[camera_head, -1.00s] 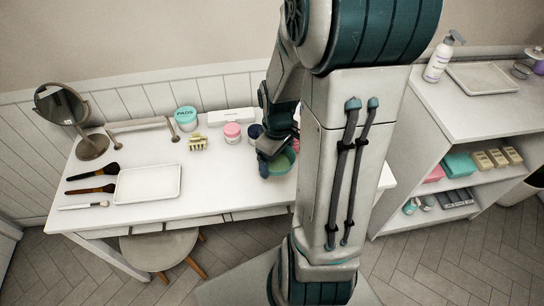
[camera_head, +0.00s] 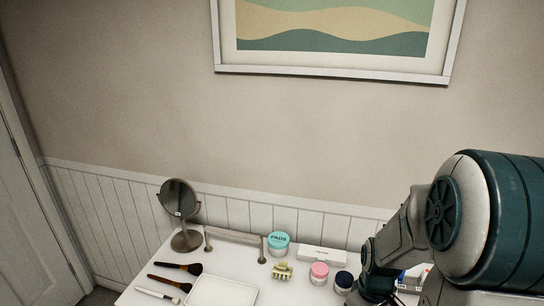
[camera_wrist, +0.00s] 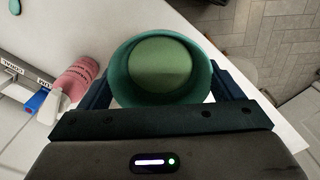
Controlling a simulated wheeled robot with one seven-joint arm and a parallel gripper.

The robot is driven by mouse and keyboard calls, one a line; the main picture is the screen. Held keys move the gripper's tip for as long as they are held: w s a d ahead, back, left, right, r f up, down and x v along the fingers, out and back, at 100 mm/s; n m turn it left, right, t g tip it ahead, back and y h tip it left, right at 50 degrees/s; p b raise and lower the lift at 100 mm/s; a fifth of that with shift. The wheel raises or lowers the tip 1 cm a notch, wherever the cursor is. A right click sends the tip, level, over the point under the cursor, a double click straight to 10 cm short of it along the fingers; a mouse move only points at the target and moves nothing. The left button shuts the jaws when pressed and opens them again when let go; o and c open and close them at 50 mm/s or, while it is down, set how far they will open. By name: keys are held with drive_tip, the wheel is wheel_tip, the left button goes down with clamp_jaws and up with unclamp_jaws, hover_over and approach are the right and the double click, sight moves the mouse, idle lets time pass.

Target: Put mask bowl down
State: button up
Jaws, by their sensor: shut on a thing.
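The mask bowl (camera_wrist: 203,78) is a round teal bowl with a pale green layer inside. In the wrist view it sits between the two fingers of my gripper (camera_wrist: 163,88), which is shut on it. The bowl looks roughly level, over or on the white table (camera_wrist: 110,22) close to its edge. I cannot tell whether its base touches the table. In the head view the bowl is out of sight, and my arm covers the table's right part.
A pink bottle (camera_wrist: 76,78) and a blue-capped item lie left of the bowl in the wrist view; floor (camera_wrist: 270,35) shows at right. In the head view a dark blue jar (camera_head: 343,282), pink jar (camera_head: 319,272), claw clip (camera_head: 282,271) and tray (camera_head: 222,292) stand left of my arm.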

drive_tip(key=w+a+f+m, duration=0.1)
drive_tip(key=w+a+f, duration=0.1)
drive_tip(key=w, duration=0.2)
drive_tip(key=w+a+f+m, duration=0.2)
drive_tip(key=w+a+f, duration=0.1)
drive_tip(key=w, duration=0.1)
drive_tip(key=w+a+f+m, duration=0.1)
drive_tip(key=w+a+f, duration=0.2)
drive_tip(key=w, duration=0.1)
drive_tip(key=shift+w+a+f+m, duration=0.15)
drive_tip(key=shift+w+a+m, duration=0.15)
drive_tip(key=shift+w, duration=0.1)
drive_tip(key=shift+w+a+f, duration=0.25)
drive_tip(key=shift+s, duration=0.1)
